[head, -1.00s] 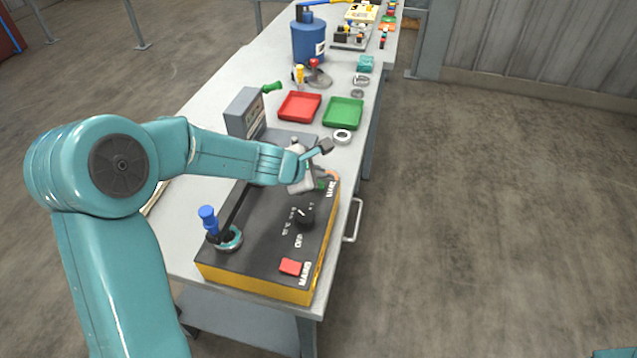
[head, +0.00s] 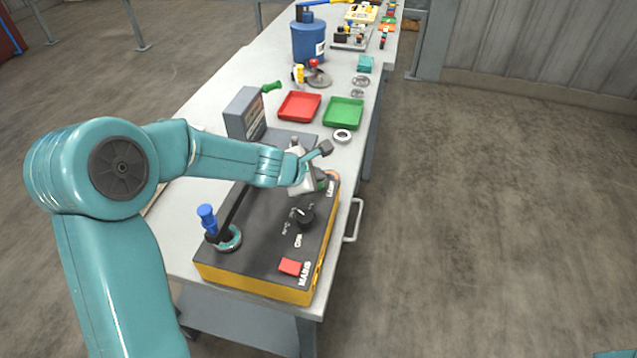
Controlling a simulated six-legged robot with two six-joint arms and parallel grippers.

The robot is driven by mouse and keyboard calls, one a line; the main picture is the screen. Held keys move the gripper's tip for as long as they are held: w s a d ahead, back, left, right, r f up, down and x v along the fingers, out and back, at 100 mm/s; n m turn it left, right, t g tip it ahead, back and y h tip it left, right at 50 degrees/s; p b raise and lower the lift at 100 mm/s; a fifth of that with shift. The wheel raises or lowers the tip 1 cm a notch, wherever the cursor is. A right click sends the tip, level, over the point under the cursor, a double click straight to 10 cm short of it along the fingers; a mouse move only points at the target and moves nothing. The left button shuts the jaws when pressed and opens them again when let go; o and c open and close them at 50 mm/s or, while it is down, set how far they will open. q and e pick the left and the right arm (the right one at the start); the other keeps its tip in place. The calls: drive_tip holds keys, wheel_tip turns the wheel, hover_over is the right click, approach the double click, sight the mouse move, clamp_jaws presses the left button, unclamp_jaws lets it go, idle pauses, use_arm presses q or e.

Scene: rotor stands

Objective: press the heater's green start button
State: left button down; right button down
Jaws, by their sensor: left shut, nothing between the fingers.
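The heater (head: 255,250) is a black-topped box with yellow sides on the near end of the bench. A red button (head: 290,267) sits near its front corner and a black knob (head: 303,214) is in the middle of the right side. My left gripper (head: 311,186) is shut and empty, pointing down at the far right corner of the heater top. The green start button is mostly hidden by the gripper there. I cannot tell whether the fingertips touch it.
A blue-handled tool (head: 207,218) stands in a ring on the heater's left. Behind are a grey upright box (head: 241,113), a red tray (head: 299,106), a green tray (head: 343,113) and a white ring (head: 342,136). The floor right of the bench is clear.

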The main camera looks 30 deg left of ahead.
use_arm(q)
drive_tip(key=shift+f+b, duration=0.4)
drive_tip(key=shift+r, duration=0.15)
idle(0.4)
drive_tip(key=shift+r+p, duration=0.7)
drive_tip(key=shift+p, duration=0.1)
wheel_tip(320, 180, up, 5)
drive_tip(key=p, duration=0.5)
idle(0.6)
